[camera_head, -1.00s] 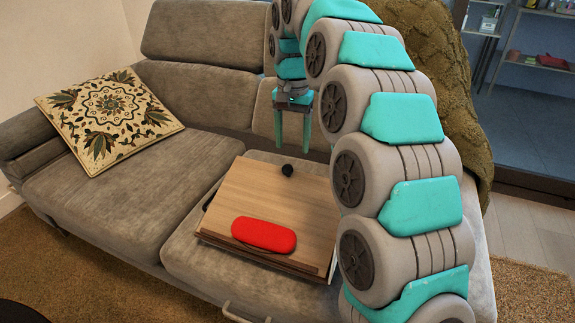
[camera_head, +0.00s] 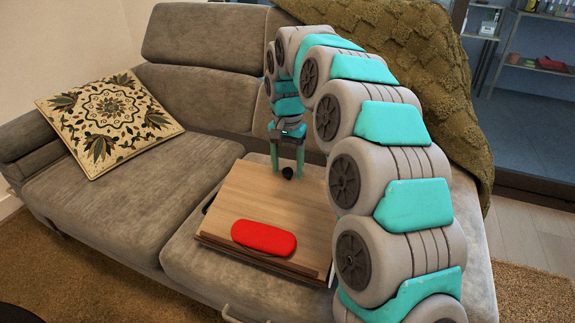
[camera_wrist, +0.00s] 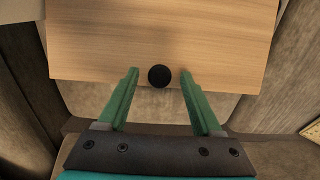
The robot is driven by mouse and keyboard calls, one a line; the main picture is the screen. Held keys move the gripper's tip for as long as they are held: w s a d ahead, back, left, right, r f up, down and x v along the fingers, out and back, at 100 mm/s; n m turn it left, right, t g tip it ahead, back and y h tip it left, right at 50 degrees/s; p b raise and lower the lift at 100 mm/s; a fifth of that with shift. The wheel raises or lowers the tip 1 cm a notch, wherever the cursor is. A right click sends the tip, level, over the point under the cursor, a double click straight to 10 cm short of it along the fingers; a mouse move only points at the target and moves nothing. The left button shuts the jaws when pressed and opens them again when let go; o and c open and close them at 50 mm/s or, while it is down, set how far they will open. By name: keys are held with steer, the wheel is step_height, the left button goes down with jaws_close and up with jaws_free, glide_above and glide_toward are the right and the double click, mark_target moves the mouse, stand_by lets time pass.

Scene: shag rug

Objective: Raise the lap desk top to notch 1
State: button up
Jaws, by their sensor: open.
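The lap desk top (camera_head: 240,202) is a wooden board lying on the right seat of the sofa, tilted slightly, with a ledge along its near edge. It also shows in the wrist view (camera_wrist: 110,45). A black round knob (camera_head: 287,172) sits near its far edge, and in the wrist view the knob (camera_wrist: 159,76) lies between my fingertips. My gripper (camera_head: 287,171) is open, pointing down at the far edge, with a finger on each side of the knob (camera_wrist: 159,82) and gaps on both sides. The notches are hidden.
A red case (camera_head: 264,237) lies on the board near its ledge. A patterned cushion (camera_head: 108,122) leans at the sofa's left end. A green knitted blanket (camera_head: 440,70) covers the right backrest. The left seat (camera_head: 120,190) is clear.

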steer(key=shift+f, duration=0.1)
jaws_close()
stand_by(0.5)
stand_by(0.9)
